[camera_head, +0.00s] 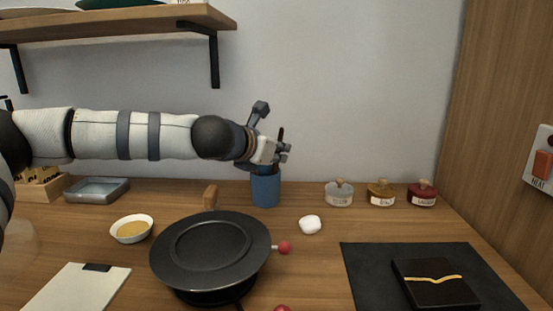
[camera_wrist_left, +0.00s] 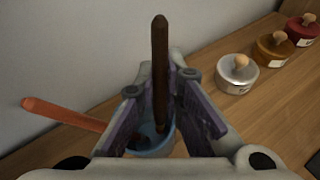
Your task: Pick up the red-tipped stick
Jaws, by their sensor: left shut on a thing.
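A blue cup (camera_head: 265,188) stands near the wall, its rim (camera_wrist_left: 152,148) partly hidden by my fingers in the wrist view. A dark brown stick (camera_wrist_left: 160,70) rises from it between my fingers and also shows in the head view (camera_head: 281,133). An orange-red stick (camera_wrist_left: 62,113) leans out of the cup to the left, outside my fingers. The lower ends of both sticks are hidden. My left gripper (camera_wrist_left: 160,105) is above the cup, shut on the dark brown stick; it also shows in the head view (camera_head: 278,152). My right gripper is out of view.
Lidded jars (camera_head: 381,194) stand right of the cup. A dark mat (camera_head: 370,275) carries a black block. A shelf (camera_head: 120,22) hangs upper left.

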